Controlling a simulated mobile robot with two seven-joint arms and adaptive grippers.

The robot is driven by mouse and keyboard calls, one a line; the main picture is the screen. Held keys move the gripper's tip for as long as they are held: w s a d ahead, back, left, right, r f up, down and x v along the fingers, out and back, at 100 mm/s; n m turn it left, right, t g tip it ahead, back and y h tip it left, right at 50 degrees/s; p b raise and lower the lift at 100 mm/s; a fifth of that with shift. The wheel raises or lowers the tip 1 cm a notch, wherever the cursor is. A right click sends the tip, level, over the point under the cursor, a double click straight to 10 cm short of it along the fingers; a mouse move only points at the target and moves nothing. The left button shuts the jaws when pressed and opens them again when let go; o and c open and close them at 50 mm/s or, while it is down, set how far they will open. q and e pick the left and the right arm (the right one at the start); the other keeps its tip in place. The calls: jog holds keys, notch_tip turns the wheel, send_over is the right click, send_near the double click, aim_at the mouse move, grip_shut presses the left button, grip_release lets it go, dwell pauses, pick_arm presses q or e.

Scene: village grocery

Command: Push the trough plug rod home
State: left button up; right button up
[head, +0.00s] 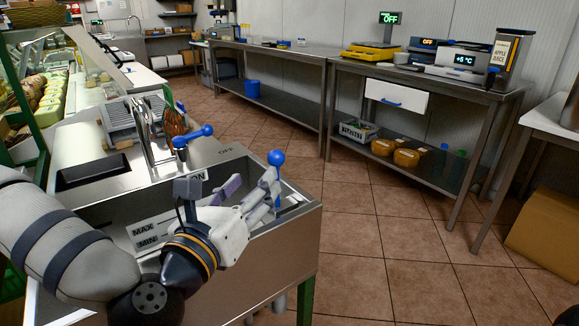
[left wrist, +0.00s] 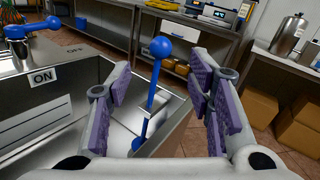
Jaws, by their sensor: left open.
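The trough (head: 130,210) is a steel basin at the lower left of the head view, with MAX and MIN marks on its inner wall. The plug rod (head: 277,172) is blue with a round ball on top and stands upright at the trough's right end. In the left wrist view the rod (left wrist: 155,80) shows between my fingers and beyond them, tilted in the picture, with a blue lower part inside the trough. My left gripper (head: 254,192) is open over the trough, close to the rod; in the head view its fingers hide part of the rod. My right gripper is not in view.
A blue lever (head: 194,137) stands on the trough's back ledge beside ON and OFF labels. A glass-fronted food counter (head: 85,60) is at the left. A steel table (head: 430,85) with scales and a drawer stands at the back right. The tiled floor (head: 370,240) is clear.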

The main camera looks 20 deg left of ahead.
aim_at(272, 162)
pick_arm(q)
jog(key=shift+w+f+b, duration=0.25)
jog(key=shift+f+b, duration=0.2)
jog(key=shift+b, duration=0.1)
jog(key=shift+w+f+b, duration=0.2)
jog(key=shift+f+b, duration=0.25)
jog(key=shift+b, duration=0.05)
jog(key=w, duration=0.3)
jog(key=w+r, duration=0.1)
jog(key=w, duration=0.5)
jog(key=shift+d+r, duration=0.3)
jog(key=shift+d, duration=0.1)
jog(key=shift+w, duration=0.45)
jog(key=shift+f, duration=0.15)
grip_shut()
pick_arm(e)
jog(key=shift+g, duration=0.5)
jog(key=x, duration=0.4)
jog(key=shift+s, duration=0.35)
